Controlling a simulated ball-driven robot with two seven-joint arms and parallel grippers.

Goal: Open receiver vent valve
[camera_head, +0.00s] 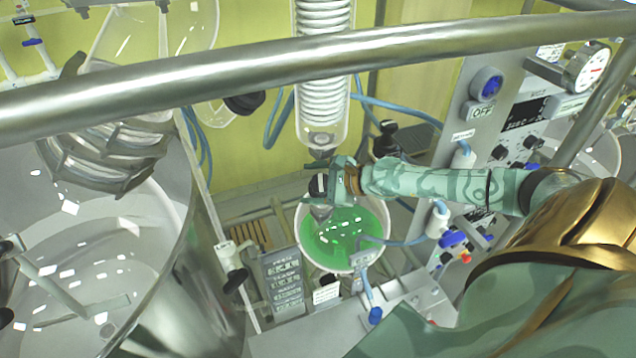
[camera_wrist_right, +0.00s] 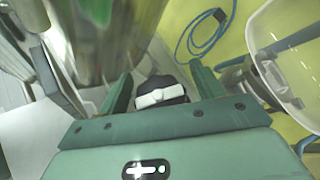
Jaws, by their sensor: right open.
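The receiver (camera_head: 372,262) is a round glass vessel holding bright green liquid, below the coiled glass condenser (camera_head: 323,75). My right arm reaches in from the right, and my right gripper (camera_head: 318,178) is above the receiver's left part, just below the condenser's end. A dark knob (camera_head: 318,187) shows at its fingers. In the right wrist view, my open right gripper (camera_wrist_right: 160,85) has a black knob with a white band (camera_wrist_right: 162,94) between its two fingers. I cannot tell whether the fingers touch it, or whether this is the vent valve. My left gripper is not in view.
A metal rail (camera_head: 330,55) crosses the upper head view. A large glass vessel (camera_head: 150,215) stands at left. A control panel (camera_head: 480,110) with knobs and a gauge (camera_head: 588,68) is at right. Blue hoses (camera_head: 400,241) run near the receiver.

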